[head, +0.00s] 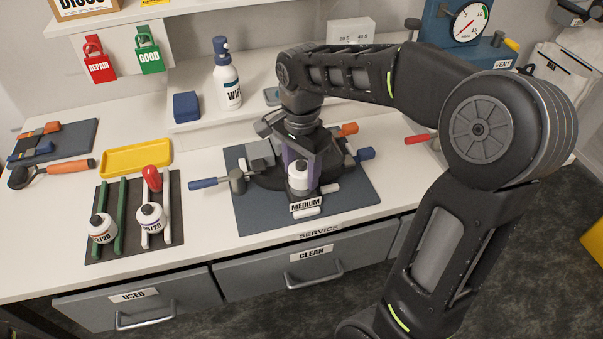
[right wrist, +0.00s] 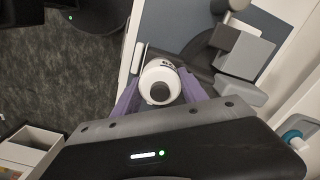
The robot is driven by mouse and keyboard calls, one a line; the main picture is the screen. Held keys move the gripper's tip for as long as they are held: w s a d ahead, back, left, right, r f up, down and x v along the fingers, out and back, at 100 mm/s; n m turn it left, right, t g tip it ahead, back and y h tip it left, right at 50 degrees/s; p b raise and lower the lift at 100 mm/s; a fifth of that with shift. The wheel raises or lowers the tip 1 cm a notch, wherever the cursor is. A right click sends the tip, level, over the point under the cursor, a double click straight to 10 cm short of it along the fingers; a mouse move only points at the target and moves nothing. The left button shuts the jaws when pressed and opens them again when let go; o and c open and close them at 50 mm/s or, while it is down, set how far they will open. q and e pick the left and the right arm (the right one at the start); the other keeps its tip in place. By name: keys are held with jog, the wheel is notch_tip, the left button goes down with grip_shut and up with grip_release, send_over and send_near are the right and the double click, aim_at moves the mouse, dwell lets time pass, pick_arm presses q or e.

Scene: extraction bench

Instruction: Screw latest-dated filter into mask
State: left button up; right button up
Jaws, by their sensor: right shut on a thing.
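My right gripper (head: 300,170) reaches down over the dark mask (head: 268,181), which lies on a blue-grey mat labelled MEDIUM. Its purple fingers are shut on a white filter (head: 300,178), at the front of the mask. In the right wrist view the filter (right wrist: 160,83) sits between the fingers, with a dark round centre facing the camera. I cannot tell whether its thread is engaged. Two other white filters, the left filter (head: 103,228) and the right filter (head: 151,217), stand on the rails of a dark rack at the left; their dates are only partly legible.
A yellow tray (head: 136,158) lies behind the rack (head: 92,248). A red-topped item (head: 152,178) stands on the rack. A spray bottle (head: 227,80) and a blue box (head: 186,107) are at the back. Drawers labelled USED (head: 133,297) and CLEAN (head: 316,252) are closed below.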

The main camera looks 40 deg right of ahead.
jog(key=m, duration=0.7)
jog(key=shift+b, duration=0.3)
jog(key=m, duration=0.3)
jog(key=shift+m, duration=0.4)
jog(key=m, duration=0.4)
jog(key=o, duration=1.6)
jog(key=shift+c, duration=0.2)
